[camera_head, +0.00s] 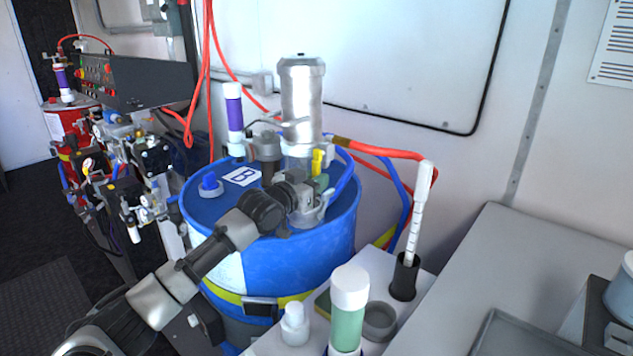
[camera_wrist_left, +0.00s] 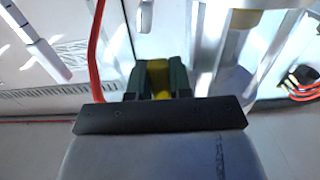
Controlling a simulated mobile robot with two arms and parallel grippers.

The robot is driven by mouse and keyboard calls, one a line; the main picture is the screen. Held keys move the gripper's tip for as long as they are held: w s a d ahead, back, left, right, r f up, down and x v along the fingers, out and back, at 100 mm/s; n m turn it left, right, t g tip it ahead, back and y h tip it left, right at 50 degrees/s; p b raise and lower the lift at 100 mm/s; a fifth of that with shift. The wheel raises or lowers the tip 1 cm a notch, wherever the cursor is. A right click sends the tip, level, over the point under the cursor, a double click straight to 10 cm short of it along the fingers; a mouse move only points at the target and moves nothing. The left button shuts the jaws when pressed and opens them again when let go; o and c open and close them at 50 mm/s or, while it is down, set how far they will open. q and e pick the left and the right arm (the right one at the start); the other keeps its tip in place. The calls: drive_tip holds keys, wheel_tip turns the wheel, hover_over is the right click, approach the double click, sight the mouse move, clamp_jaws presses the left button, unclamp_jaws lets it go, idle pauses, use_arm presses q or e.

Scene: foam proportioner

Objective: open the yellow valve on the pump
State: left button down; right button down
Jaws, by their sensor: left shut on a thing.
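The pump (camera_head: 302,100) is a silver cylinder standing upright on the blue drum (camera_head: 325,235). The yellow valve (camera_head: 317,161) sticks up beside the pump's lower part. My left gripper (camera_head: 320,182) reaches over the drum lid to the valve, with my wrist hiding part of the pump's base. In the left wrist view, the two dark fingers of the gripper (camera_wrist_left: 160,82) are shut on the yellow valve (camera_wrist_left: 158,75), which shows between them. How far the valve is turned cannot be told. My right gripper is not in view.
Red hoses (camera_head: 385,153) and blue hoses run beside the pump. A purple-labelled tube (camera_head: 234,112) stands behind the drum lid's left part. A bench with a white-capped green bottle (camera_head: 348,310) and a tall baster (camera_head: 420,210) stands at the front right.

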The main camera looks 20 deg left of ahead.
use_arm(q)
drive_tip(key=c, duration=1)
unclamp_jaws()
drive_tip(key=shift+r, duration=0.1)
